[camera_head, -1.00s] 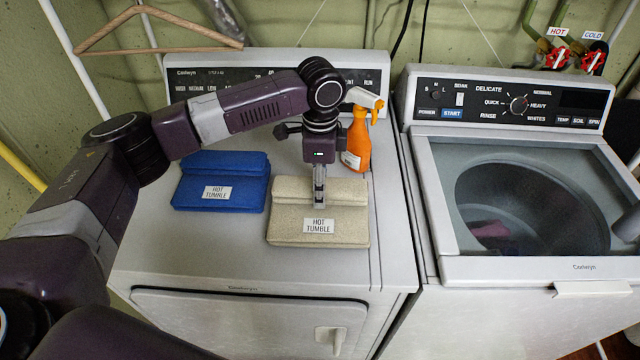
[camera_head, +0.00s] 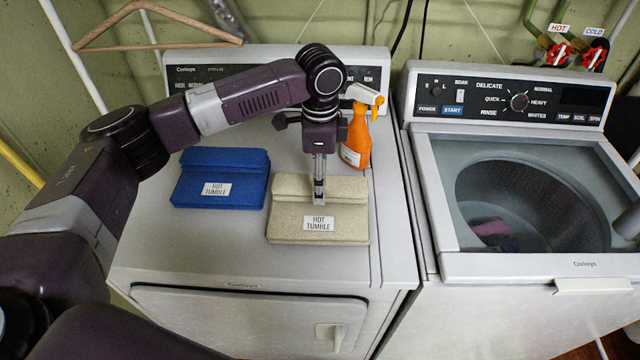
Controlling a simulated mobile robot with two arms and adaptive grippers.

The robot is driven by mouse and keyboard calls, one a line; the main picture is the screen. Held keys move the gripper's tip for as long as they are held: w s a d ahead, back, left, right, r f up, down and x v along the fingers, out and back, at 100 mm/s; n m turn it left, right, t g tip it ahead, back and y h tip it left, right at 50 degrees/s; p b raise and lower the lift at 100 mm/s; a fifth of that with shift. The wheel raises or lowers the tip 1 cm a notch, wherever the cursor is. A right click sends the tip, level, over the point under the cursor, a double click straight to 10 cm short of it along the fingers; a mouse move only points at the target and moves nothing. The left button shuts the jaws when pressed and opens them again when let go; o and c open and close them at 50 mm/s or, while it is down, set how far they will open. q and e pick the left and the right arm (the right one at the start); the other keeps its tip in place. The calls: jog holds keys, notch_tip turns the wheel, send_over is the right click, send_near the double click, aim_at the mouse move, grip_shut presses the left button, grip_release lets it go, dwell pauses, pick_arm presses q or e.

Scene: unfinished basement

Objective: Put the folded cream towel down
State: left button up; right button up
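The folded cream towel (camera_head: 290,226) lies flat on top of the dryer (camera_head: 215,258), with a "HOT TUMBLE" label on its front part. My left gripper (camera_head: 319,202) points straight down over the middle of the towel, just behind the label. Its fingers show edge-on as one narrow strip, with the tips at or just above the cloth. I cannot tell whether they touch or pinch it, or how far apart they are. My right gripper is not clearly in view.
A folded blue towel (camera_head: 235,165) with the same label lies to the left. An orange spray bottle (camera_head: 357,140) stands close behind the gripper on the right. The washer (camera_head: 450,268) stands at right, its round opening showing. The dryer's front strip is clear.

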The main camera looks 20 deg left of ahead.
pick_arm(q)
notch_tip(320, 180, up, 10)
jog(key=b, duration=0.2)
jog(key=shift+r, duration=0.25)
